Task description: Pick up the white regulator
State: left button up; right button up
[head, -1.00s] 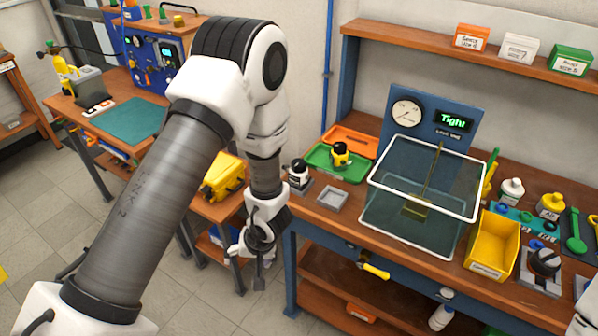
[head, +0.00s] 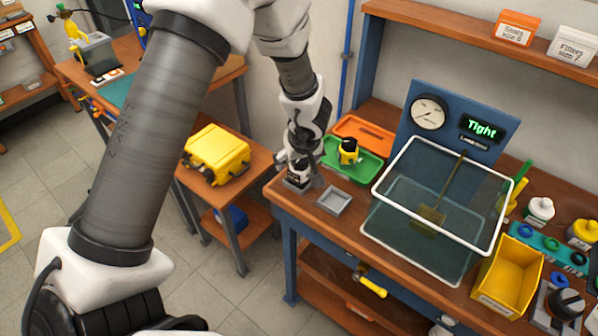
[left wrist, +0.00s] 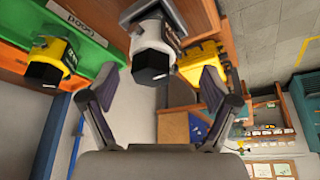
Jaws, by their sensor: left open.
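The white regulator (head: 299,174), with a black cap, stands in a grey square holder at the left end of the bench. It also shows in the left wrist view (left wrist: 152,38), its black end toward the camera. My left gripper (head: 303,158) is at the regulator and partly hides it in the head view. In the left wrist view my left gripper (left wrist: 161,85) is open, with the regulator in the gap between its fingers and no clear contact. My right gripper is not in view.
A yellow regulator (head: 348,150) stands in the green tray (head: 367,169), right of the white one. An empty grey square holder (head: 334,201) lies in front. A white-rimmed clear tank (head: 385,201) stands farther right. A yellow case (head: 216,155) is on the lower table at left.

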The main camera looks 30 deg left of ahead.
pick_arm(q)
jog(key=f, duration=0.1)
jog(key=w+f, duration=0.1)
jog(key=f, duration=0.1)
jog(key=w+a+f, duration=0.1)
jog(key=shift+w+a+f+b, duration=0.1)
jog(key=shift+w+f+b, duration=0.15)
jog(key=shift+b, duration=0.1)
jog(key=shift+s+r, duration=0.2)
jog(key=shift+r, duration=0.1)
jog(key=shift+s+r, duration=0.1)
jog(key=shift+s, duration=0.1)
jog(key=c, duration=0.6)
grip_shut()
jog(key=shift+r, duration=0.1)
